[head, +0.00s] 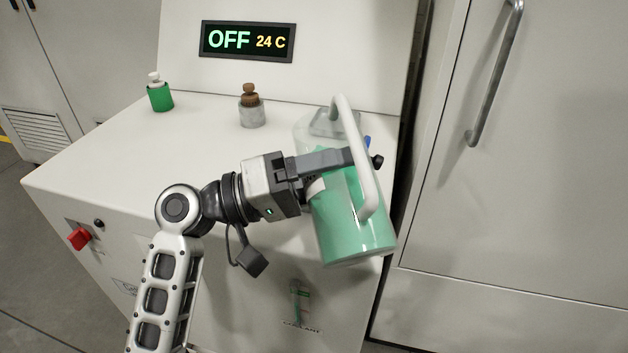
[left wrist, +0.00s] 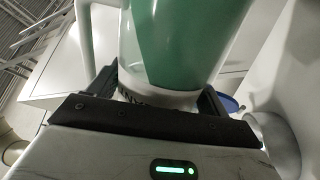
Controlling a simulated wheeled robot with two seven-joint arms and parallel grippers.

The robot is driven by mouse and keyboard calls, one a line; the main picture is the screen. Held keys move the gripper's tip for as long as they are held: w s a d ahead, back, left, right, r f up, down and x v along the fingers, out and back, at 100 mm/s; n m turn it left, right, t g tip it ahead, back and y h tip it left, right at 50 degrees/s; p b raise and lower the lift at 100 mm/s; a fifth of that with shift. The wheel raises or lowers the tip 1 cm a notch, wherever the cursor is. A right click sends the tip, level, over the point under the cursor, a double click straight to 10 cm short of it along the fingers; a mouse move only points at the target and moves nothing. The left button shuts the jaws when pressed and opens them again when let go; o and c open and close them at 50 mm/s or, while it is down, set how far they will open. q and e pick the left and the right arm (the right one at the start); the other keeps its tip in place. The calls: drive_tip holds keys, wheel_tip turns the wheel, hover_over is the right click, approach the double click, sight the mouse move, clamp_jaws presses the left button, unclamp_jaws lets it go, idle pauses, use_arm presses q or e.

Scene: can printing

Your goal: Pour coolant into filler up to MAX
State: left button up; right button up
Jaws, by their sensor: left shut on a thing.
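My left gripper (head: 330,163) is shut on a clear jug (head: 352,230) of green coolant with a thick white handle. The jug leans, its base toward the lower right and its pale clear upper part toward the upper left. Green fills the lower body. No stream is visible. In the left wrist view the jug (left wrist: 185,45) stands between the fingers of the gripper (left wrist: 160,105). A gauge (head: 300,300) on the machine's front shows some green above a label ending in "LANT"; its MAX mark is too small to read. The filler opening cannot be made out. My right gripper is not in view.
The white machine top (head: 190,130) holds a green bottle (head: 160,97) with a white stopper and a grey bottle (head: 252,114) with a brown stopper. A display (head: 247,41) reads OFF 24 C. A red switch (head: 79,238) is on the front. A blue item (head: 367,141) shows behind the jug.

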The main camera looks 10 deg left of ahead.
use_arm(q)
drive_tip(key=shift+w+a+f+n+p, duration=0.1)
drive_tip(key=shift+w+n+p, duration=0.05)
drive_tip(key=shift+n+p, duration=1.1)
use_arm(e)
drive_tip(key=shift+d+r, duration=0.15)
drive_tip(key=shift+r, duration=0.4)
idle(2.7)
use_arm(q)
drive_tip(key=shift+w+r+t, duration=0.1)
drive_tip(key=shift+r+t, duration=0.15)
drive_tip(key=shift+t, duration=0.15)
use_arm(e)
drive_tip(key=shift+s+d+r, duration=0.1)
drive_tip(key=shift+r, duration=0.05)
